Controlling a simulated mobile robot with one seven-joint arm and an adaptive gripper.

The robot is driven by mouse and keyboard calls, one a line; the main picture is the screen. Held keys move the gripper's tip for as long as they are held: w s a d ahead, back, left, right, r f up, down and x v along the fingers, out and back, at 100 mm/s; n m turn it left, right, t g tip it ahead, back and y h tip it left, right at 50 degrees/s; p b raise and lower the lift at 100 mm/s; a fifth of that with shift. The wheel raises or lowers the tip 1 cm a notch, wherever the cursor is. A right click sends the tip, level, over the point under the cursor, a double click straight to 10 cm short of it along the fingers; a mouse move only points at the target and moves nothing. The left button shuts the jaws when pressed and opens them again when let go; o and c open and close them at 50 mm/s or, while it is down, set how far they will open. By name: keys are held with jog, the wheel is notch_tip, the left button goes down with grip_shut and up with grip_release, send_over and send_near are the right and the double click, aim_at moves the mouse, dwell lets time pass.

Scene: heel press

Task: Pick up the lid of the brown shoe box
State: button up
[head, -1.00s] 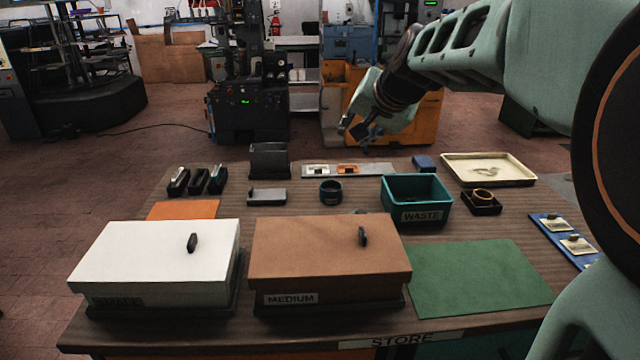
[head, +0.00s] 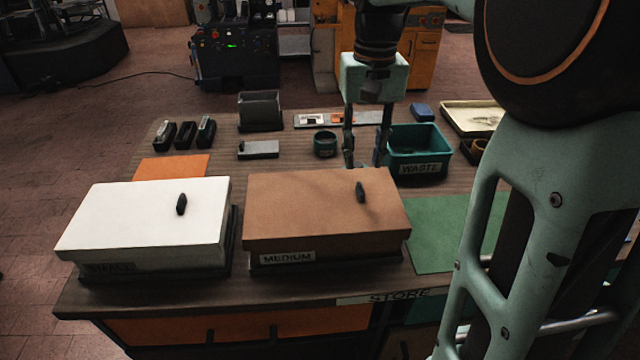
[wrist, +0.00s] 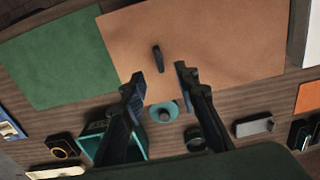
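The brown shoe box (head: 322,232), labelled MEDIUM, sits closed on a dark base at the front middle of the table. Its brown lid (head: 300,205) has a small dark upright knob (head: 360,192) toward its right side. The lid (wrist: 220,45) and knob (wrist: 157,58) also show in the wrist view. My gripper (head: 366,163) points down just behind the box, above the table. In the wrist view my gripper (wrist: 160,78) has its fingers spread wide with nothing between them, and the knob lies ahead, beyond the fingertips.
A white shoe box (head: 145,222) stands close on the left. A green mat (head: 440,235) lies on the right. The teal WASTE bin (head: 420,170) stands behind the mat, close to my gripper. A round teal-rimmed object (wrist: 164,112) lies behind the box.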

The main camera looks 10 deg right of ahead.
aim_at(361, 187)
notch_tip(361, 187, down, 8)
jog(key=shift+d+f, duration=0.1)
jog(key=shift+f, duration=0.05)
dwell(0.3)
jog(key=shift+w, duration=0.1)
grip_shut()
